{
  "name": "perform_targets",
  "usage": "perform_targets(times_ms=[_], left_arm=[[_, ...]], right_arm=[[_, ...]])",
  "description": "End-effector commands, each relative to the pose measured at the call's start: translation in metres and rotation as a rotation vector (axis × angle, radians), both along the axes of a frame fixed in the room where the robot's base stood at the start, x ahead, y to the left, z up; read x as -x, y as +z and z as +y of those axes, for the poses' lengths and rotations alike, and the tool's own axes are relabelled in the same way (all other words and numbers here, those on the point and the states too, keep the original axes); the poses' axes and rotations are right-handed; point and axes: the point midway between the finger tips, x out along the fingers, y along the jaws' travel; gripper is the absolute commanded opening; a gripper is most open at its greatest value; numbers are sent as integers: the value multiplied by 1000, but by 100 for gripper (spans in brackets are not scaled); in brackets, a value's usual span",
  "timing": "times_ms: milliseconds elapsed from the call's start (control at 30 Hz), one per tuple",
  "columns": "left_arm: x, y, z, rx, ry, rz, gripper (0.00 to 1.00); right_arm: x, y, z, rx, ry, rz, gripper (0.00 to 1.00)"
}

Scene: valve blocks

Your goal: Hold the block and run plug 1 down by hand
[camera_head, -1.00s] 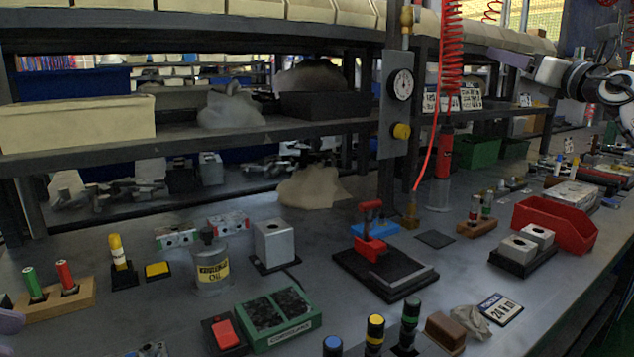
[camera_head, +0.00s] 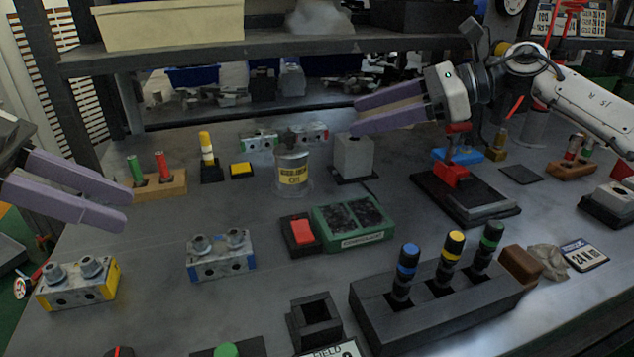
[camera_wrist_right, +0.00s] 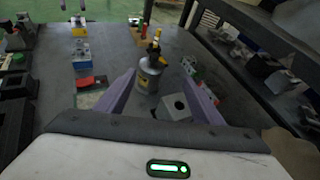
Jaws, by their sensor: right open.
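A valve block with yellow ends (camera_head: 78,283) and two plugs on top stands at the front left of the bench. A blue-ended block (camera_head: 221,255), also with plugs on top, stands right of it. Both show in the right wrist view, the yellow one (camera_wrist_right: 79,32) beyond the blue one (camera_wrist_right: 81,56). Which plug is plug 1 cannot be told. My left gripper (camera_head: 127,209) is open and empty, in the air above and behind the yellow-ended block. My right gripper (camera_head: 354,115) is open and empty, high over the back of the bench, apart from both blocks.
An oil can (camera_head: 292,169) and a grey cube (camera_head: 354,156) stand below my right gripper. Green-ended (camera_head: 259,140) and red-ended (camera_head: 310,132) blocks lie behind. A green tray (camera_head: 350,238) and a dark rack of coloured-top tools (camera_head: 440,296) stand right. Bench between the front blocks is clear.

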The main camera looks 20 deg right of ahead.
Motion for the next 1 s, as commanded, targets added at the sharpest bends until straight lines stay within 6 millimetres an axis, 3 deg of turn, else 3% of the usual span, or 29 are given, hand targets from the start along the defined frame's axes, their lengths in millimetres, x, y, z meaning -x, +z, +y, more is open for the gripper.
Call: perform_targets(times_ms=[33,200,400,667,1000], left_arm=[[0,0,0,0,0,0,31],[0,0,0,0,0,0,31],[0,0,0,0,0,0,31],[0,0,0,0,0,0,31],[0,0,0,0,0,0,31]], right_arm=[[12,-14,25,3,84,24,61],[57,-45,88,-2,335,72,61],[93,-61,124,-22,510,96,61],[103,-71,148,-28,552,100,61],[105,-93,202,-27,550,99,61]])
